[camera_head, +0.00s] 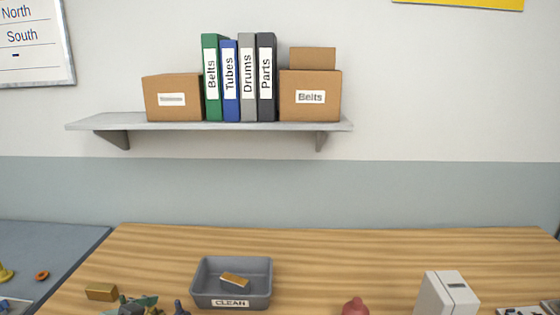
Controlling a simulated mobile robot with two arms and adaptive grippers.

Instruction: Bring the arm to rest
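Neither of my grippers shows in the head view, and no arm can be made out. A grey tray (203,292) labelled CLEAN stands on the wooden table (350,260). A small gold-brown block (235,279) lies inside the tray. A similar block (102,292) lies on the table to the left of the tray.
A white box-shaped device (447,294) stands at right. A blue-grey surface (50,240) adjoins at left. A shelf (210,125) holds binders and boxes.

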